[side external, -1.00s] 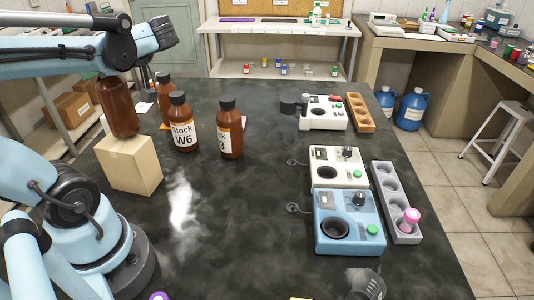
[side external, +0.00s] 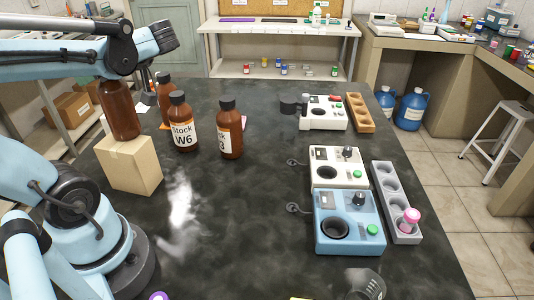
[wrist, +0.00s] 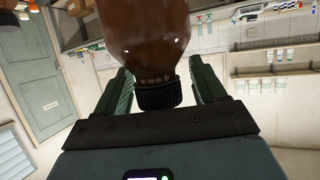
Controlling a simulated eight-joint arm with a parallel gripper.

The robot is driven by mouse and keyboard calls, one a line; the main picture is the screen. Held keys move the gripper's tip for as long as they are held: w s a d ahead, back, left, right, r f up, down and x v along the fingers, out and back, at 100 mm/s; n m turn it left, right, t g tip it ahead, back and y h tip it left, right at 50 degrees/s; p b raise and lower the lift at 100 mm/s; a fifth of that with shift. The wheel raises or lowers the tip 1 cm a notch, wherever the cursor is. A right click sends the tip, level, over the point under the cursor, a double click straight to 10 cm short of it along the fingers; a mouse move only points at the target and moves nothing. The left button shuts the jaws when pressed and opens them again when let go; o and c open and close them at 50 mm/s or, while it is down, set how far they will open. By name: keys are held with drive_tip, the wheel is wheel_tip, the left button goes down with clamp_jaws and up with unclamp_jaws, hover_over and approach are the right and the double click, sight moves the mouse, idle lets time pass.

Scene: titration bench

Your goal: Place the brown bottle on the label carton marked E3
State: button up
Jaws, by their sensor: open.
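The brown bottle (side external: 121,112) stands on top of the tan carton (side external: 131,166), near its back edge, in the side external view. No mark can be read on the carton's visible faces. In the wrist view the bottle (wrist: 150,35) shows with its black cap (wrist: 159,95) towards my gripper. My gripper (wrist: 160,66) is open, with one finger on each side of the cap and gaps visible beside it. In the side external view my arm covers the bottle's top and the fingers.
Two labelled brown bottles, one marked W6 (side external: 183,125) and another (side external: 230,130), stand right of the carton, with a further brown bottle (side external: 164,95) behind. White (side external: 338,167) and blue (side external: 349,222) devices and a grey rack (side external: 394,200) stand at right. The middle of the bench is clear.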

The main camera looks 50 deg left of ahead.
drive_tip(key=v, duration=0.7)
drive_tip(key=shift+d+r, duration=0.15)
drive_tip(key=shift+d, duration=0.05)
drive_tip(key=shift+w, duration=0.2)
drive_tip(key=w+d+f+m+t+h, duration=0.4)
drive_tip(key=w+f+m+t, duration=0.4)
drive_tip(key=m, duration=0.5)
drive_tip(key=w+d+f+m+t+h, duration=0.1)
drive_tip(key=d+f+m+t+h, duration=0.1)
drive_tip(key=d+f+m+h, duration=0.1)
drive_tip(key=w+d+f+m+t+h, duration=0.2)
drive_tip(key=d+m+h, duration=0.3)
drive_tip(key=d, duration=0.5)
drive_tip(key=shift+w+f+m+t, duration=0.3)
drive_tip(key=shift+f+m+t, duration=0.45)
drive_tip(key=shift+m, duration=0.45)
drive_tip(key=shift+d, duration=0.1)
